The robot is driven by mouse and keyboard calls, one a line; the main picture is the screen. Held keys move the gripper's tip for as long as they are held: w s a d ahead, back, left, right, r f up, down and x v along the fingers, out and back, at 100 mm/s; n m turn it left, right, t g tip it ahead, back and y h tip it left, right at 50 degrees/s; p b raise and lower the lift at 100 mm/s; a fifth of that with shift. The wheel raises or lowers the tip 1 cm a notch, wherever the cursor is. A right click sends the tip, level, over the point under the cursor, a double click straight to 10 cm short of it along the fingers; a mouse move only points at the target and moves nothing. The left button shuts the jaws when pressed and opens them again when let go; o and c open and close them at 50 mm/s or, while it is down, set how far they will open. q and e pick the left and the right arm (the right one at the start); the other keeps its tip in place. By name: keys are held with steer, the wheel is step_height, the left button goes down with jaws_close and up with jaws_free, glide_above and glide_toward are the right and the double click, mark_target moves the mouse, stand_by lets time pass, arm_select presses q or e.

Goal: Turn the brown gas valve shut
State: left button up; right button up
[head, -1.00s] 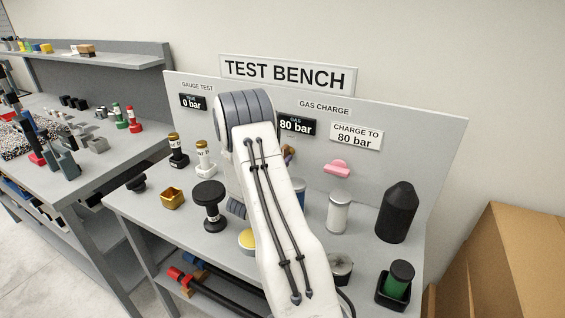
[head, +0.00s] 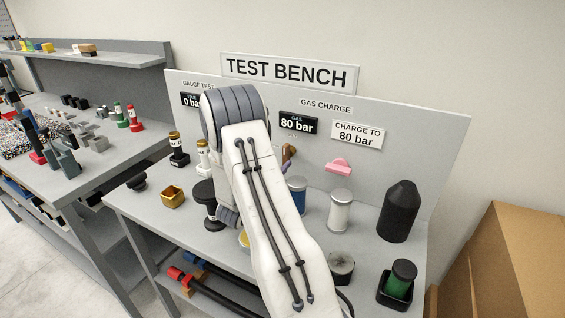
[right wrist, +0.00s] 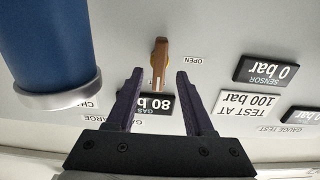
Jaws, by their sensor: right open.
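The brown gas valve (right wrist: 160,58) is on the upright panel, near the OPEN label (right wrist: 193,60). Its handle runs up and down in the right wrist view, which sees the panel upside down. In the head view a small brown part of it (head: 289,153) shows beside my right arm. My right gripper (right wrist: 160,73) is open and empty, its two dark fingers on either side of the valve's lower end in the picture. I cannot tell how far the tips stand from the panel. My left gripper is not in view.
A blue cylinder (right wrist: 45,45) stands close to the fingers; it also shows in the head view (head: 297,196). A white cylinder (head: 340,212), a black pointed cylinder (head: 398,212) and a pink knob (head: 339,165) are to the right. The gas display (head: 298,124) reads 80 bar.

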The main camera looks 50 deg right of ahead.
steer(key=b+v, duration=0.1)
steer(key=v, duration=0.5)
steer(key=shift+a, duration=0.3)
steer(key=shift+s, duration=0.1)
